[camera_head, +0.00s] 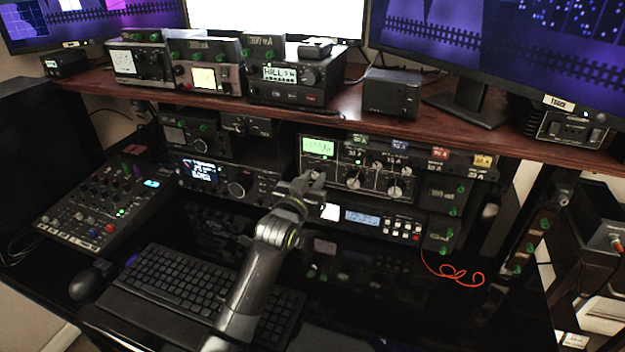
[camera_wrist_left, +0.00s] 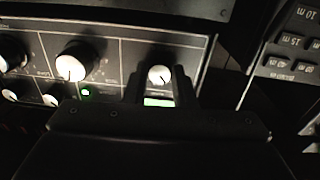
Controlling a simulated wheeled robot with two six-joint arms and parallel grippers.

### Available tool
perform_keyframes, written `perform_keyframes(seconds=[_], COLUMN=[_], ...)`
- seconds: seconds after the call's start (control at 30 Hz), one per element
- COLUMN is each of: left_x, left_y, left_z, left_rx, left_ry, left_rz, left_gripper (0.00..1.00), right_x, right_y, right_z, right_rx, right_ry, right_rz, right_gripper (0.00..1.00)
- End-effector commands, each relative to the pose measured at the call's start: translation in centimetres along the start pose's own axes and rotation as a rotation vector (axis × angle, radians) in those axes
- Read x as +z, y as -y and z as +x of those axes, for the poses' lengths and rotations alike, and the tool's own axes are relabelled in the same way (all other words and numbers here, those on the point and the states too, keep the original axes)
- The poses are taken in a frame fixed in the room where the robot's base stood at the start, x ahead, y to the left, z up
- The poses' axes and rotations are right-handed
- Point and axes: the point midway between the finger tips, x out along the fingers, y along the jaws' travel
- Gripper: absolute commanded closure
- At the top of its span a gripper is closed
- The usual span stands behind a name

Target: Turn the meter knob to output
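The tuner (camera_head: 340,180) is a dark panel under the wooden shelf, with a green-lit meter display (camera_head: 318,147) at its left and white-faced knobs to the right. My left gripper (camera_head: 312,181) is at the panel's left part, below the display. In the left wrist view, the small white-faced meter knob (camera_wrist_left: 159,76) lies between the two dark fingertips of my left gripper (camera_wrist_left: 159,84), with a finger on each side. The fingers are apart; whether they touch the knob is unclear. Its pointer is too small to read. My right gripper is not in view.
Larger knobs (camera_wrist_left: 76,62) sit beside the meter knob on the same panel. A radio with a red-buttoned front (camera_head: 382,222) is below. A keyboard (camera_head: 180,280), a mouse (camera_head: 88,282) and a mixer (camera_head: 105,200) are on the desk. The shelf (camera_head: 440,118) overhangs the tuner.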

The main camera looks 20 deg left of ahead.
Motion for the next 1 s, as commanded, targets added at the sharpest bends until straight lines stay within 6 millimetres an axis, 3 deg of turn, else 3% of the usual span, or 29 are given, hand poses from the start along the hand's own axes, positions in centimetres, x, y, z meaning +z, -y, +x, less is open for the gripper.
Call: perform_keyframes(seconds=[0.03, 0.17, 0.57, 1.0], left_x=[0.0, 0.0, -0.1, -0.3], left_y=[0.0, 0.0, 0.0, 0.0], left_z=[0.0, 0.0, 0.0, 0.0], left_rx=[0.000, 0.000, 0.000, 0.000], left_ry=[0.000, 0.000, 0.006, 0.021], left_rz=[0.000, 0.000, 0.083, 0.449], left_gripper=[0.84, 0.99, 0.99, 0.99], right_x=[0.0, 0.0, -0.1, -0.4], right_y=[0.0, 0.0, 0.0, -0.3], right_z=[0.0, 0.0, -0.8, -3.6], right_rx=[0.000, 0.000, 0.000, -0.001], right_ry=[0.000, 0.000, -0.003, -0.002], right_rz=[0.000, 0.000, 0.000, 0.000], right_gripper=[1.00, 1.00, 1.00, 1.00])
